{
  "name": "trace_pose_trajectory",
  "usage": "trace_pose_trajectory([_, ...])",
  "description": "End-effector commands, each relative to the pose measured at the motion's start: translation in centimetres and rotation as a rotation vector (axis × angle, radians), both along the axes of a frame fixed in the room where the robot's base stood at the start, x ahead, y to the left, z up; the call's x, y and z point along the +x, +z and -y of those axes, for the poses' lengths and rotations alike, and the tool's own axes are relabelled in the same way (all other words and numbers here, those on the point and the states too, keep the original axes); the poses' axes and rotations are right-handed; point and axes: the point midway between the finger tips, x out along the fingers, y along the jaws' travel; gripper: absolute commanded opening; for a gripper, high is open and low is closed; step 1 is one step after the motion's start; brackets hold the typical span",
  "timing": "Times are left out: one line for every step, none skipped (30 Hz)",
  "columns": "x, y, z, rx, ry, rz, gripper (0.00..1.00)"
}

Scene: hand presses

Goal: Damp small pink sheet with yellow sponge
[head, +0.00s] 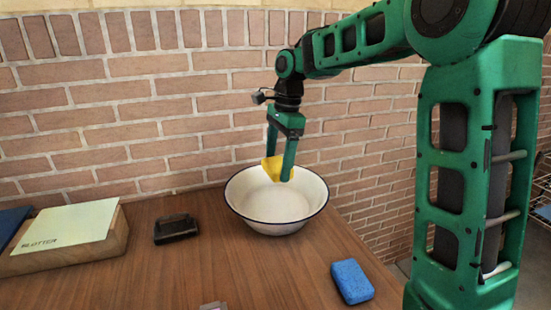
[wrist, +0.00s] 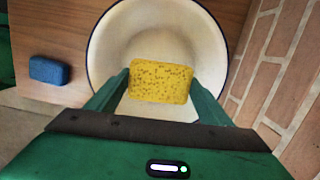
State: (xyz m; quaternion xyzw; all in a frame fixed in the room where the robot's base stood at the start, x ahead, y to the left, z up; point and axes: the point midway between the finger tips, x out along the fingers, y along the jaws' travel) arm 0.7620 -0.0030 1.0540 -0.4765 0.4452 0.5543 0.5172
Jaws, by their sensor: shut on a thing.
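The yellow sponge (head: 272,168) is between the fingers of my gripper (head: 279,176), which is shut on it. In the head view it is held over the white bowl (head: 312,204), around the height of the rim. The wrist view shows the pitted yellow sponge (wrist: 161,81) between both fingertips of my gripper (wrist: 161,86), with the white bowl (wrist: 104,45) behind it. I cannot tell whether the sponge touches the bowl. No pink sheet can be made out in either view.
A blue sponge (head: 352,281) lies right of the bowl's front. A dark holder (head: 176,228) stands left of the bowl. A pale green sheet marked "BLOTTER" (head: 70,225) lies on a wooden block (head: 105,252). Bare table (head: 190,275) lies in front. A brick wall (head: 160,100) stands behind.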

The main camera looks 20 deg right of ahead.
Motion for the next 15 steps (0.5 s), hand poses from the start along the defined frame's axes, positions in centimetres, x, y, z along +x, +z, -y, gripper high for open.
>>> trace_pose_trajectory([-0.1,-0.5,-0.1,0.0,0.001,-0.003,0.55])
trace_pose_trajectory([-0.1,-0.8,-0.1,0.0,0.001,-0.003,0.55])
trace_pose_trajectory([-0.1,-1.1,-0.2,0.0,0.003,-0.003,0.55])
trace_pose_trajectory([-0.1,-1.3,-0.2,0.0,0.003,-0.002,0.55])
trace_pose_trajectory([-0.1,-1.6,-0.2,0.0,0.003,-0.002,0.55])
trace_pose_trajectory([-0.1,-1.9,-0.2,0.0,0.002,-0.003,0.55])
trace_pose_trajectory([-0.1,-2.2,-0.1,0.0,0.002,-0.003,0.55])
trace_pose_trajectory([-0.1,-2.5,-0.2,0.0,0.002,-0.003,0.55])
trace_pose_trajectory([-0.1,-2.8,-0.2,0.0,0.002,-0.003,0.55])
trace_pose_trajectory([-0.1,-3.1,-0.2,0.0,0.003,-0.003,0.55])
trace_pose_trajectory([-0.1,-3.3,-0.2,0.0,0.003,-0.003,0.55])
trace_pose_trajectory([-0.1,-3.7,-0.2,-0.001,0.003,-0.002,0.55])
trace_pose_trajectory([-0.1,-3.9,-0.2,-0.001,0.003,-0.002,0.55])
trace_pose_trajectory([-0.1,-4.2,-0.2,0.0,0.003,-0.003,0.55])
trace_pose_trajectory([-0.1,-4.6,-0.2,0.0,0.002,-0.003,0.55])
